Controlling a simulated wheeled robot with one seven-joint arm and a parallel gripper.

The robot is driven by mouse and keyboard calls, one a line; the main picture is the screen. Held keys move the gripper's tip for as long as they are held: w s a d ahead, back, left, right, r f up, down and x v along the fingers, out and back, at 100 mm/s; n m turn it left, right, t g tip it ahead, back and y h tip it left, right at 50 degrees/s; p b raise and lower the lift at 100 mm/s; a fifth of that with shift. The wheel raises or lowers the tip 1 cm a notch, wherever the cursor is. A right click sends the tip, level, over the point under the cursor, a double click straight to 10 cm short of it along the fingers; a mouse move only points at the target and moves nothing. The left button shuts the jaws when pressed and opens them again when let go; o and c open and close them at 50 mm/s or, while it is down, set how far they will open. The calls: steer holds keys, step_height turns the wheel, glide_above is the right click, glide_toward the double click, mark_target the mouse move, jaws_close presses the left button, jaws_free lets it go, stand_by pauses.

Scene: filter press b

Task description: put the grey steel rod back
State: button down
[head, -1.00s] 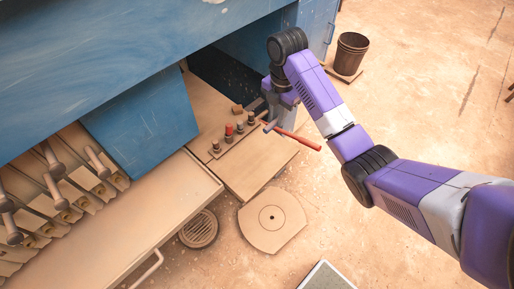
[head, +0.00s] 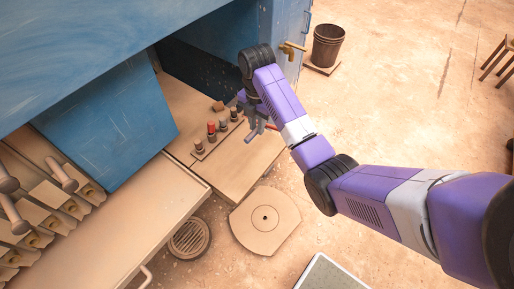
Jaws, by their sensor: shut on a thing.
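My gripper (head: 255,124) points down above the tan plate beside the blue press and is shut on a thin bar. One end of this bar, the grey steel rod (head: 249,137), shows grey-blue at the lower left of the jaws. A short red stretch (head: 271,128) shows on the other side, and the rest is hidden behind my arm. The bar looks slanted and close to the plate; whether it touches cannot be told. Just left of it, a small rack (head: 214,145) holds several short upright pegs, one of them with a red top (head: 211,128).
The blue press (head: 110,140) overhangs the plate at the left and back, with a dark opening behind the rack. A brass tap (head: 291,47) sticks out near my wrist. A dark bucket (head: 327,46) stands behind. Open floor lies at the right.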

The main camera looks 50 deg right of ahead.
mark_target(257, 149)
step_height(257, 149, down, 10)
steer(key=shift+r, duration=0.15)
stand_by(0.3)
steer(key=c, duration=1.3)
jaws_free()
step_height(257, 149, up, 12)
steer(key=shift+r+b, duration=0.1)
steer(key=shift+b, duration=0.2)
